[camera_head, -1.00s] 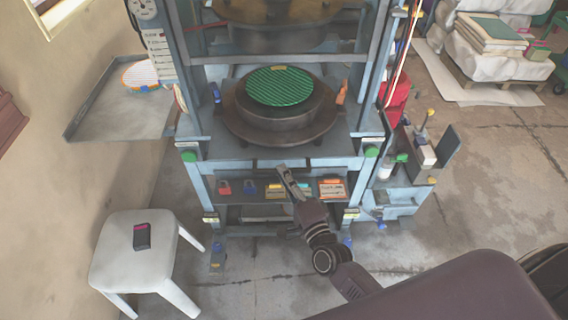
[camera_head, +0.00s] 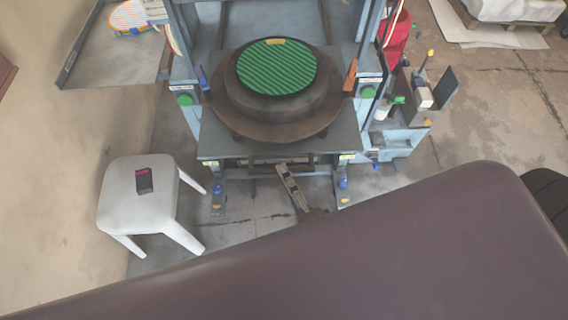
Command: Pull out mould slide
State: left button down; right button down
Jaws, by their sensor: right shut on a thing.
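The mould slide (camera_head: 340,142) is a flat grey plate that projects from the front of the blue press frame. It carries a round brown mould (camera_head: 285,122) with a green ribbed disc (camera_head: 277,66) on top. A dark handle bar (camera_head: 258,168) runs below the slide's front edge. My right gripper (camera_head: 283,170) is shut on this handle bar, with its fingers pointing up at the bar. My own arm hides part of the floor below. My left gripper is not in view.
A white stool (camera_head: 120,205) with a small dark box (camera_head: 144,180) stands left of the press. A grey side tray (camera_head: 100,70) is at upper left. A blue side stand (camera_head: 400,142) is to the right. Floor shows beneath the slide.

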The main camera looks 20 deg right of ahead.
jog(key=shift+s, duration=0.1)
jog(key=c, duration=2.3)
grip_release()
jog(key=s+d, duration=0.1)
jog(key=s, duration=1)
jog(key=shift+s+d, duration=0.2)
jog(key=shift+s, duration=0.2)
